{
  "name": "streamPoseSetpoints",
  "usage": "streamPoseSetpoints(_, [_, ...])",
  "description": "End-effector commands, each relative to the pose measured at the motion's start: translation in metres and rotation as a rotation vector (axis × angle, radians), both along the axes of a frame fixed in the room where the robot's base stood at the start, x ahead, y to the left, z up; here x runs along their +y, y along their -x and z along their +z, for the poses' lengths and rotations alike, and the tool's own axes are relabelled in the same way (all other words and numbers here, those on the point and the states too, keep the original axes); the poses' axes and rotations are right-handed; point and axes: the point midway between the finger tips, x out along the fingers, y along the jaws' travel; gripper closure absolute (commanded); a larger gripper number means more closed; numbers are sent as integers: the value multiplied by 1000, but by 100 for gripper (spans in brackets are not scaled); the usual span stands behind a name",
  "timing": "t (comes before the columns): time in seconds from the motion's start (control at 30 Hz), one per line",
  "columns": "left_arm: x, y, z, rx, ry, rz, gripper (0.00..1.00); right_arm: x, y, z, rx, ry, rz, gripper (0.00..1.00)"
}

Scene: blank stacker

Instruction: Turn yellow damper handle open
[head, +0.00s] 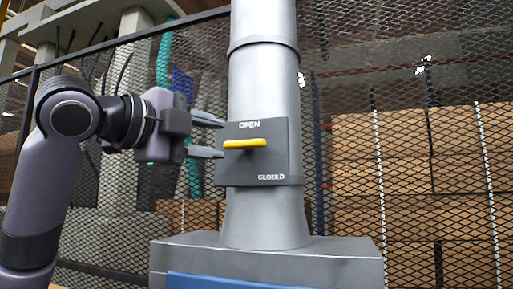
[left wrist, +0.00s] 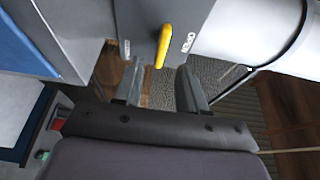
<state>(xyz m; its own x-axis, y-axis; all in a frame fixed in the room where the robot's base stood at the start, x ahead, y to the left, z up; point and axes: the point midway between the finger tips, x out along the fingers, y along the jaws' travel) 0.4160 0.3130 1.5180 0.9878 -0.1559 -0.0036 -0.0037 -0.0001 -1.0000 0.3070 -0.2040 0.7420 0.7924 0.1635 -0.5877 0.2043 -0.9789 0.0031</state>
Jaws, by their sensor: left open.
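The yellow damper handle (head: 245,143) is mounted on a dark grey plate (head: 281,160) on the grey vertical duct. The plate reads OPEN at the top and CLOSED at the lower right. The handle lies about horizontal in the head view, between the two labels. My left gripper (head: 221,138) is open just left of the handle, its fingers pointing toward the plate, one higher and one lower. In the left wrist view the handle (left wrist: 164,45) shows just beyond and between the open fingertips (left wrist: 162,65). I cannot tell whether a finger touches it. My right gripper is not in view.
The grey duct (head: 264,85) stands on a grey box base (head: 330,250) with a blue front panel (head: 225,281). Black wire mesh fencing and stacked cardboard boxes (head: 380,160) are behind it. Free space shows in front of the fence, right of the duct.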

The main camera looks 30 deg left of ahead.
Motion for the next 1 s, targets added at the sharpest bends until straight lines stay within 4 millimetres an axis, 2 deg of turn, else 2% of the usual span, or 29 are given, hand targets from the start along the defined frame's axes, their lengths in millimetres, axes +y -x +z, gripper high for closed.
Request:
streamPoseSetpoints(0.13, [-1, -9, 2, 0, -2, -1, 59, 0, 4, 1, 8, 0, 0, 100])
streamPoseSetpoints(0.5, [-9, -61, 3, -1, 0, 0, 59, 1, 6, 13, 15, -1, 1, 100])
streamPoseSetpoints(0.67, [-11, -69, 1, -1, -1, 0, 59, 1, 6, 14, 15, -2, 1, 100])
streamPoseSetpoints(0.87, [-11, -69, 1, -2, -1, 0, 59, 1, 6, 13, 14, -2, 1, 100])
streamPoseSetpoints(0.9, [-11, -69, 1, -2, -1, 0, 62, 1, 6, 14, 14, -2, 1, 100])
streamPoseSetpoints(0.97, [-11, -69, 1, -2, -1, 0, 82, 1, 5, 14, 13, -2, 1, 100])
streamPoseSetpoints(1.0, [-11, -69, 1, -2, -1, 0, 95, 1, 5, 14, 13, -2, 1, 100])
